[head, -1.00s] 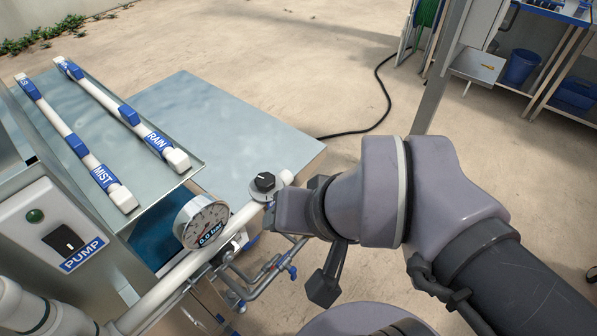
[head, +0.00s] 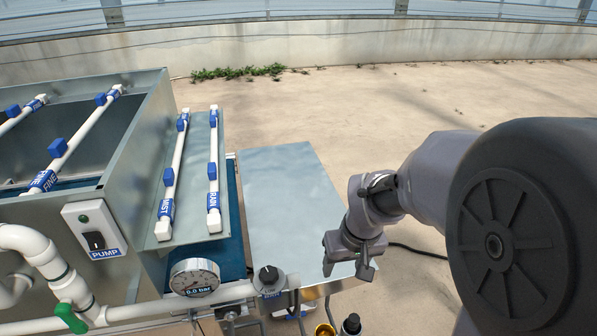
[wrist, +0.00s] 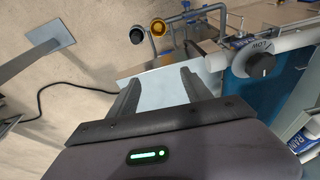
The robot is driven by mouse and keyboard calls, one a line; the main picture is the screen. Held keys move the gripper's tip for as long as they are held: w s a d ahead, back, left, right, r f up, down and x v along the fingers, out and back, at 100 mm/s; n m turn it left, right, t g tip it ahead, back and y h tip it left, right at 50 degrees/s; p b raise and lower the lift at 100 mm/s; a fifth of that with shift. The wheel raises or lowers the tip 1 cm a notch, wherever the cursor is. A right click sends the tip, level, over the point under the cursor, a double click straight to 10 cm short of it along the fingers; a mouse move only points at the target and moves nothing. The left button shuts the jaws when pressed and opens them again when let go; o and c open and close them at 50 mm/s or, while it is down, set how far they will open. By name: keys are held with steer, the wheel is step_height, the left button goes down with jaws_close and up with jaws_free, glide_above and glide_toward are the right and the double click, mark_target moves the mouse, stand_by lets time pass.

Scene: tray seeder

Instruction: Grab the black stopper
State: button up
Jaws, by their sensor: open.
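A small black round-topped piece (head: 352,324), which looks like the black stopper, shows at the bottom edge of the head view, partly cut off. A yellow ring-like piece (head: 325,331) is beside it. In the wrist view a dark round piece (wrist: 136,35) with a pale rim sits beside a yellow one (wrist: 156,28), beyond my fingertips. My gripper (head: 347,272) is above the right edge of the metal table. In the wrist view my gripper (wrist: 158,78) has its fingers apart with nothing between them.
A black dial knob (head: 268,275) sits on the white pipe, left of my gripper; a gauge (head: 194,277) is further left. The metal table (head: 285,190) is bare. The pump box (head: 95,228) and white spray bars stand at left. Concrete floor lies open behind.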

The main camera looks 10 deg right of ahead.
steer(key=w+d+f+n+g+p, duration=0.1)
steer(key=w+d+f+n+p, duration=0.2)
steer(key=f, duration=0.4)
steer(key=g+p, duration=0.1)
steer(key=p, duration=0.1)
glide_above(355, 318)
step_height(355, 318, down, 7)
steer(key=shift+n+g, duration=0.3)
steer(key=f+b, duration=0.1)
steer(key=f, duration=0.3)
steer(key=f+b, duration=0.2)
steer(key=f, duration=0.3)
steer(key=f+b, duration=0.1)
steer(key=f, duration=0.4)
steer(key=shift+a, duration=0.3)
steer(key=f+b, duration=0.1)
steer(key=f, duration=0.1)
steer(key=f+b, duration=0.2)
steer(key=f, duration=0.1)
steer(key=shift+d+f, duration=0.3)
steer(key=shift+r, duration=0.2)
steer(key=shift+c, duration=0.5)
jaws_close()
